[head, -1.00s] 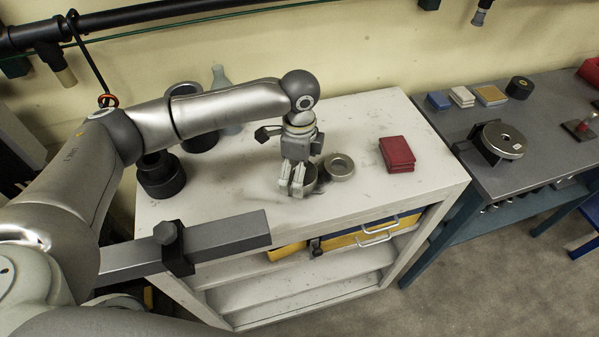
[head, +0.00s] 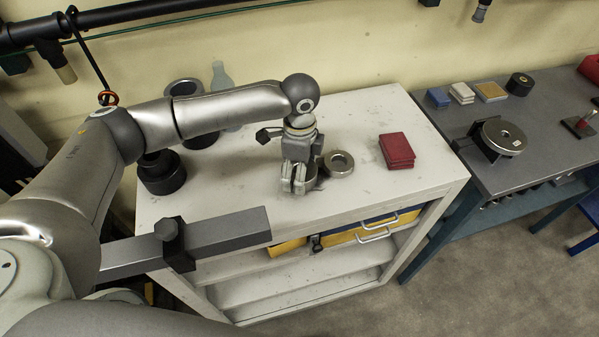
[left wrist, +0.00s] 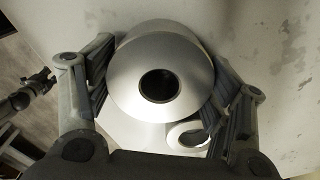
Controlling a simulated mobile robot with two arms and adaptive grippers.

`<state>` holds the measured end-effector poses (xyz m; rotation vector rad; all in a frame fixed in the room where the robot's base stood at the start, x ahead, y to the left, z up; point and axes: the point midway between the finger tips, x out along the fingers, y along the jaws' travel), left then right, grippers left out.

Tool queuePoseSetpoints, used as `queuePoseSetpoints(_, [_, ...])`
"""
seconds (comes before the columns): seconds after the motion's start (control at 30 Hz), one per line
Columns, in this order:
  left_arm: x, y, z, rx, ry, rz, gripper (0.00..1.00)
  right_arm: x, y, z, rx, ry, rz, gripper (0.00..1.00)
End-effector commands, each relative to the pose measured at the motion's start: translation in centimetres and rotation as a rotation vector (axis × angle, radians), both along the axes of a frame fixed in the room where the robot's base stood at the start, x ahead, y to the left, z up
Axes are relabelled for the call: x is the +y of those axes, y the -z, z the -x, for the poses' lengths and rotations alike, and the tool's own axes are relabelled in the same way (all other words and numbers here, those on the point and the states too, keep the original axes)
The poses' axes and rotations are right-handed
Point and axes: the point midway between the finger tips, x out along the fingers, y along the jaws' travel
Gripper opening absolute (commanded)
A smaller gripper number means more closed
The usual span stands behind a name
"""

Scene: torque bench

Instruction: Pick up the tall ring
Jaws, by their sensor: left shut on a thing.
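The tall ring (left wrist: 160,62) is a grey metal ring with a dark bore. It fills the middle of the left wrist view, between the two fingers of my left gripper (left wrist: 160,95). In the head view my left gripper (head: 298,180) points down at the white bench top, shut on the tall ring, which is mostly hidden behind the fingers. I cannot tell whether the ring touches the bench. A lower metal ring (head: 339,163) lies just right of it, and it also shows in the left wrist view (left wrist: 188,137). My right gripper is not in view.
Red blocks (head: 397,150) are stacked to the right on the white bench (head: 350,110). Dark cylinders (head: 161,173) and a pale bottle (head: 222,76) stand at the left and back. A grey bench (head: 460,130) with several parts stands at the right.

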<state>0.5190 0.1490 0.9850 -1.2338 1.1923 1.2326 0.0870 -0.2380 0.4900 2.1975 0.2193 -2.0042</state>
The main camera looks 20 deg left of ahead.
Motion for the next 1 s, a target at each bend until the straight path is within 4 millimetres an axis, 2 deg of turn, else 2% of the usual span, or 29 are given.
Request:
queuePoseSetpoints(0.03, [0.0,0.0,0.1,0.002,0.000,0.000,0.13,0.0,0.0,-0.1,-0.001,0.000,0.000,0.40])
queuePoseSetpoints(0.13, [-0.1,-0.3,-0.1,-0.004,0.000,0.003,0.03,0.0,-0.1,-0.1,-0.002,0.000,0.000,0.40])
queuePoseSetpoints(0.37, [-0.1,-0.3,-0.1,-0.004,0.000,0.003,0.03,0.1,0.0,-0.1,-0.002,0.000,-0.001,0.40])
queuePoseSetpoints(0.53, [-0.1,-1.1,-0.2,-0.006,0.000,0.005,0.03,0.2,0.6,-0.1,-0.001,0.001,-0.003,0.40])
queuePoseSetpoints(0.7, [-0.1,-3.2,-0.3,-0.009,0.000,0.006,0.03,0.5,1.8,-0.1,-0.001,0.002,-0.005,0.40])
queuePoseSetpoints(1.0, [-4.6,-8.3,-0.6,-0.010,0.005,0.008,0.03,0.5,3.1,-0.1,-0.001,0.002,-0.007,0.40])
